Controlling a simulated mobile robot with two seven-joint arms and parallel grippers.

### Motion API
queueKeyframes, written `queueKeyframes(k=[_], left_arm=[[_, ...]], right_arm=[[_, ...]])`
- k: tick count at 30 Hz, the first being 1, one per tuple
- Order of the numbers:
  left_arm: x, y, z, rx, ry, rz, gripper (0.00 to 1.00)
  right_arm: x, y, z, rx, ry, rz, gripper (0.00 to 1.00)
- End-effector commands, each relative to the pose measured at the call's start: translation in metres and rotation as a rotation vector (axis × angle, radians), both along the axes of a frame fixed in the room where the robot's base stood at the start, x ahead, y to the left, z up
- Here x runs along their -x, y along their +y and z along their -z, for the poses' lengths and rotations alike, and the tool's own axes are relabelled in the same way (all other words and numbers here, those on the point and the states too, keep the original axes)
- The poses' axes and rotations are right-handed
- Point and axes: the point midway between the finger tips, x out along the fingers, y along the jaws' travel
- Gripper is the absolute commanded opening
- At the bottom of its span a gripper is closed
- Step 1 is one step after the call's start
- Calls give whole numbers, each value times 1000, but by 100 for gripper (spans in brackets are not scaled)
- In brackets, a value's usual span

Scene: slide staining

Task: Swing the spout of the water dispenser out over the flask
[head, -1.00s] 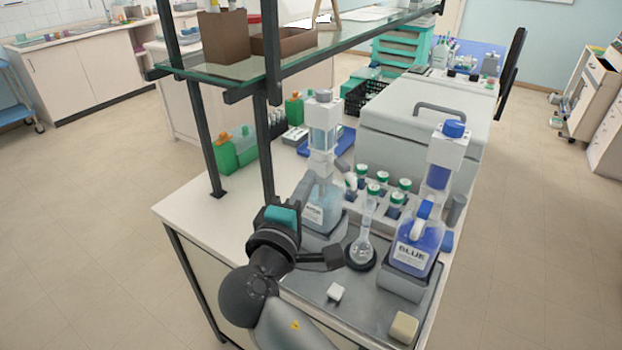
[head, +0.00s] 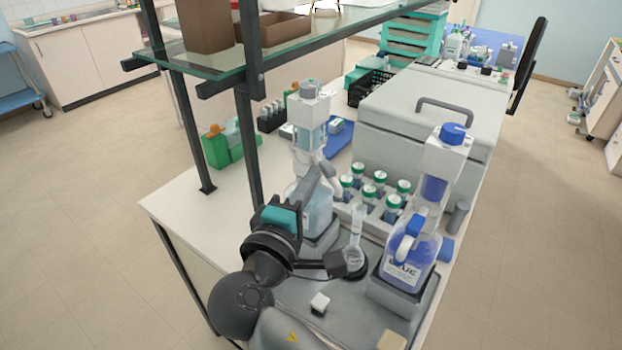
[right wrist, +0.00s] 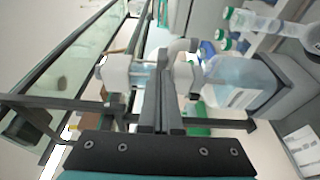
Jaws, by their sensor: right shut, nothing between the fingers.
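The water dispenser, with clear liquid, stands at the middle of the bench; its upper part (head: 309,110) and bottle (head: 318,212) show. Its white spout (head: 331,176) points right and down, towards the flask side. In the right wrist view the dispenser lies sideways, with the spout (right wrist: 184,48) curving near my fingertips. My right gripper (head: 321,170) is shut and empty beside the spout and partly covers the dispenser; its closed fingers show in the right wrist view (right wrist: 161,80). I cannot tell whether they touch it. The clear flask (head: 356,243) stands upright right of the dispenser. My left gripper is out of view.
A dispenser of blue liquid (head: 407,262) stands right of the flask. Several green-capped bottles (head: 375,183) stand in a rack behind. A glass shelf (head: 190,66) with dark posts rises at the left.

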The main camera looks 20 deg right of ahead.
Motion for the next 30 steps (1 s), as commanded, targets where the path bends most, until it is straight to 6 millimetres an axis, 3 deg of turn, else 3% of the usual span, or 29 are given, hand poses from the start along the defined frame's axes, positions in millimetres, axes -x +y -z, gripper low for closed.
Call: queueKeyframes(k=[15,30], left_arm=[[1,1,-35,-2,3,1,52],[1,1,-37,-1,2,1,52]], right_arm=[[4,-30,-2,4,2,-261,0],[2,-40,0,0,0,-265,0]])
